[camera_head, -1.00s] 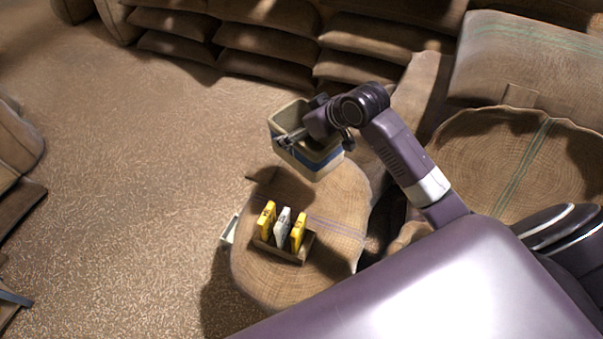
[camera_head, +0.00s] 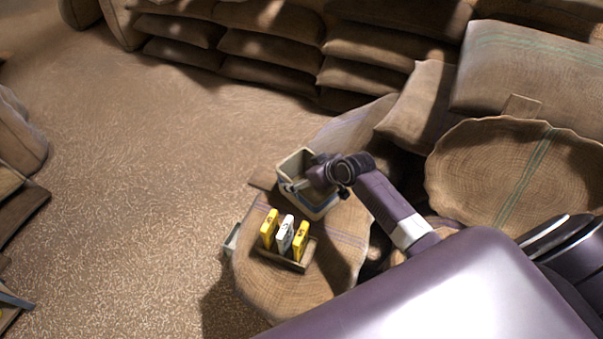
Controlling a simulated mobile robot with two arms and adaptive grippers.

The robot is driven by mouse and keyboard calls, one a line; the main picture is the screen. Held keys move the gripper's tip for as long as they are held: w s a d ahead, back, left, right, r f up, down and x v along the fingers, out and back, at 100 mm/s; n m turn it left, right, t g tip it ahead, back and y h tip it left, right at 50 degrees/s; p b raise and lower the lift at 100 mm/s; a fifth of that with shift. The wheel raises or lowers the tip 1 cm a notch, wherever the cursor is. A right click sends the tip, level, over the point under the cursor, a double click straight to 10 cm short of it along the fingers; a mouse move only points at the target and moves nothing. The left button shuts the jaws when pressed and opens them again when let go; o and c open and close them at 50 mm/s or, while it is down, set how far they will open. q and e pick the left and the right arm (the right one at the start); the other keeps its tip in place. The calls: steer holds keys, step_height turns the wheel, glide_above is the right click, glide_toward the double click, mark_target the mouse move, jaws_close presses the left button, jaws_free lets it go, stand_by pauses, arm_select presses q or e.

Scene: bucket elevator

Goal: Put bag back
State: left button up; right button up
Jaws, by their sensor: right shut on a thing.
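A beige, square, open-topped bag or bucket (camera_head: 297,163) with a blue band is at the middle of the head view. My right gripper (camera_head: 292,186) is shut on it at its near side. The bag is upright, low over or touching the back part of a round burlap sack (camera_head: 262,285); I cannot tell whether it rests on it. Part of the bag is hidden behind my gripper and wrist. My left gripper is not in view.
A small wooden holder (camera_head: 277,256) with two yellow packets (camera_head: 269,229) and a white packet (camera_head: 285,234) stands on the sack in front of the bag. Stacked sacks (camera_head: 265,48) line the back. A wide open sack (camera_head: 515,175) is at right.

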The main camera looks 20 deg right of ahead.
steer(key=o, duration=2)
steer(key=shift+f, duration=0.1)
steer(key=shift+s+d+r, duration=0.15)
steer(key=shift+s+r, duration=0.2)
steer(key=shift+r, duration=0.2)
steer(key=v, duration=1.1)
